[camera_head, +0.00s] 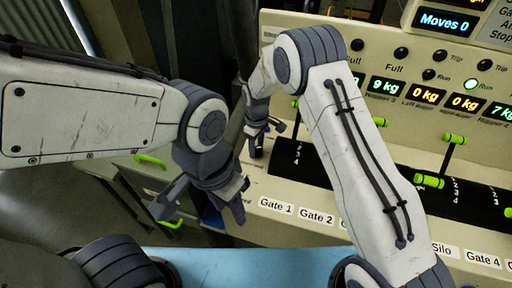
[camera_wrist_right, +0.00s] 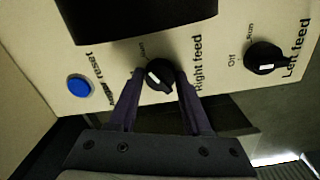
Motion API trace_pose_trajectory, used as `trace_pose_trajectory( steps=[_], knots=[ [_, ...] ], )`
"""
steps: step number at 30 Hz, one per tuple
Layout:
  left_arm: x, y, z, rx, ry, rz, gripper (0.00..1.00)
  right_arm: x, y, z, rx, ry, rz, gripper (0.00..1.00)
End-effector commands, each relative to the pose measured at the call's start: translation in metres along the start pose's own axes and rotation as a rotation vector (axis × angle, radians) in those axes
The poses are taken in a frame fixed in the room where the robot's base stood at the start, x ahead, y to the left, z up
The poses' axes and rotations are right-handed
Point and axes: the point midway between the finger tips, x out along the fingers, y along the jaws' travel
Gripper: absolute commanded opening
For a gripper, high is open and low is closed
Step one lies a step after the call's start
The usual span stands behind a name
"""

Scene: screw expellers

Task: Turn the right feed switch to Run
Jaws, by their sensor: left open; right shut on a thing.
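The right feed switch (camera_wrist_right: 159,75) is a round black knob with a white mark, on a beige panel in the right wrist view. The "Right feed" label is beside it, and a partly covered label that seems to read "Run" is above it. The white mark is on the knob's left half; I cannot tell which setting it points to. My right gripper (camera_head: 256,138) is shut on this knob, one finger at each side. In the head view the knob is mostly hidden by the gripper. My left gripper (camera_head: 207,203) is open and empty, lower left of the right one.
The left feed switch (camera_wrist_right: 265,57), with Off and Run labels, is to the right in the wrist view. A blue button (camera_wrist_right: 79,86) is to the left. In the head view, my right arm crosses the console (camera_head: 400,60), which has lit displays and green-handled levers (camera_head: 454,139).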

Motion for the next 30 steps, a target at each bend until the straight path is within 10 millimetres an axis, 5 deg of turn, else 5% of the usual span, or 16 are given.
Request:
trace_pose_trajectory(
  steps=[6,7,9,21,30],
  knots=[
    [0.0,0.0,0.0,0.0,0.0,0.0,0.5,-0.002,0.001,-0.001,0.003,0.005,0.003,0.0],
    [0.0,0.0,0.0,0.0,0.0,0.0,0.5,-0.002,0.002,-0.001,0.003,0.005,0.003,0.53],
    [0.0,0.0,0.0,0.0,0.0,0.0,0.5,-0.002,0.001,-0.001,0.003,0.005,0.003,0.79],
    [0.002,0.0,0.0,0.0,0.0,0.0,0.5,-0.005,0.001,-0.001,0.001,0.003,0.002,0.79],
    [0.019,-0.001,0.001,0.001,0.0,0.0,0.5,-0.058,0.001,-0.001,0.001,0.007,0.004,0.79]
  ],
)
